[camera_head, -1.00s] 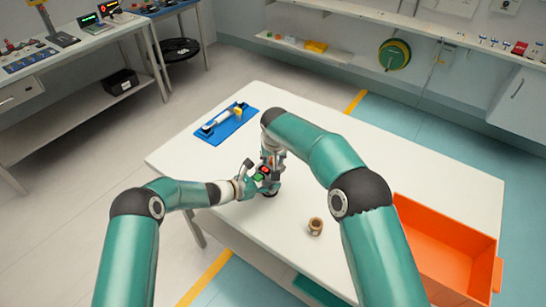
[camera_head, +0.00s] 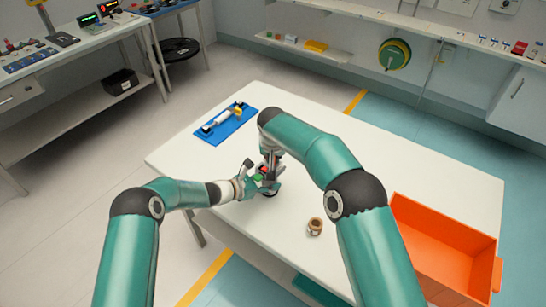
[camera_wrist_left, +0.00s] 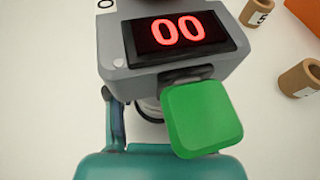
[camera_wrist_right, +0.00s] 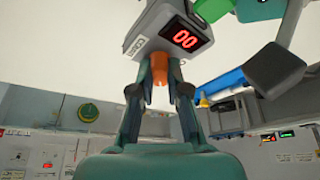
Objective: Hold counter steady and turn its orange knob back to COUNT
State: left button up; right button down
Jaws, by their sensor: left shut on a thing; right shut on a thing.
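The counter (camera_wrist_left: 185,62) is a grey box with a red display reading 00 and a green block (camera_wrist_left: 205,118) on its near side. In the head view the grippers mostly hide it. My left gripper (camera_head: 248,184) is shut on the counter from the left. Its teal finger shows beside the box in the left wrist view. The orange knob (camera_wrist_right: 160,68) sticks out of the counter (camera_wrist_right: 150,30) in the right wrist view, close to a label reading COUNT. My right gripper (camera_wrist_right: 160,98) is shut on the knob, one finger on each side.
A brown tube (camera_head: 315,226) stands on the white table (camera_head: 420,170) right of the grippers. An orange bin (camera_head: 445,215) is at the table's right. A blue tray (camera_head: 213,138) with a white roller lies behind the grippers. The back right of the table is clear.

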jog(key=m+h, duration=0.1)
jog(key=m, duration=0.2)
jog(key=m+h, duration=0.1)
jog(key=m, duration=0.1)
jog(key=shift+w+a+m, duration=0.1)
jog(key=shift+a+m, duration=0.05)
jog(key=shift+m, duration=0.25)
jog(key=shift+m+g+h, duration=0.3)
jog(key=shift+m, duration=0.1)
jog(key=c, duration=1.1)
grip_release()
jog(key=shift+c, duration=0.2)
jog(key=shift+r, duration=0.1)
jog(key=v, duration=1.1)
jog(key=shift+s+r, duration=0.25)
jog(key=shift+r, duration=0.1)
